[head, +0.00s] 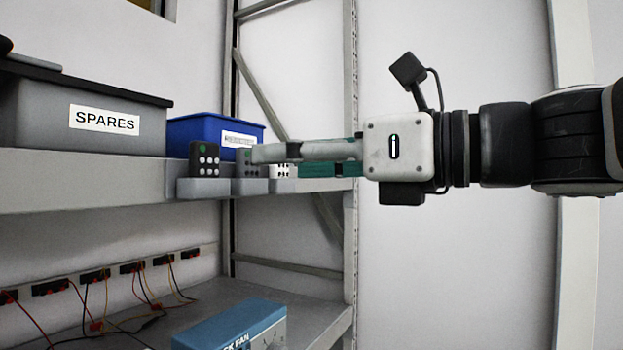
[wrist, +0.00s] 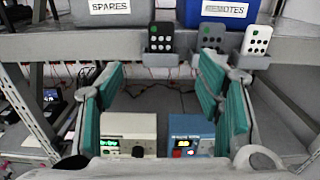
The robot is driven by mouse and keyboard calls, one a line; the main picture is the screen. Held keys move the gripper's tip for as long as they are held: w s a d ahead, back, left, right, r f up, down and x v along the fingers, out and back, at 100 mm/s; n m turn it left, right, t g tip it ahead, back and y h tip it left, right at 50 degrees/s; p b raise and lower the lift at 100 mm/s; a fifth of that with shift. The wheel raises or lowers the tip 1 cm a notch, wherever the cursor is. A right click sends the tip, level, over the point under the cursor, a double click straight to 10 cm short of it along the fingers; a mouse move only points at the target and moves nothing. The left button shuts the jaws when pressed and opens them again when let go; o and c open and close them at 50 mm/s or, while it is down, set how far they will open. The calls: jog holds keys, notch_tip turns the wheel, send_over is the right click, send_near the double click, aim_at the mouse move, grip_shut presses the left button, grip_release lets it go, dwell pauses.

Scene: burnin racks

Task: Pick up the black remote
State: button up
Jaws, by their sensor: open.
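The black remote (head: 204,158), with a green button and pale buttons, stands upright in a grey holder (head: 204,187) on the front edge of the upper shelf. In the wrist view the black remote (wrist: 161,38) is above the gap between my fingers. My gripper (head: 262,154) is open and empty, at about shelf height, to the right of the black remote in the head view. Its teal-padded fingers show in the wrist view (wrist: 160,82), spread apart. A grey remote (wrist: 211,36) and a white remote (wrist: 257,40) stand in holders to the right; my finger partly covers both in the head view.
A grey SPARES bin (head: 45,120) and a blue bin (head: 190,132) sit on the shelf behind. On the lower shelf are a blue box-shaped instrument (head: 225,325), a pale instrument (wrist: 128,125) and cables. Rack uprights (head: 350,60) stand behind my gripper.

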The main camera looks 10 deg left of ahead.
aim_at(210, 160)
jog(key=p+x, duration=0.1)
jog(key=x, duration=1.2)
jog(key=shift+w+a+r, duration=0.1)
jog(key=shift+w+a, duration=0.05)
jog(key=shift+a, duration=0.1)
jog(key=c, duration=1.2)
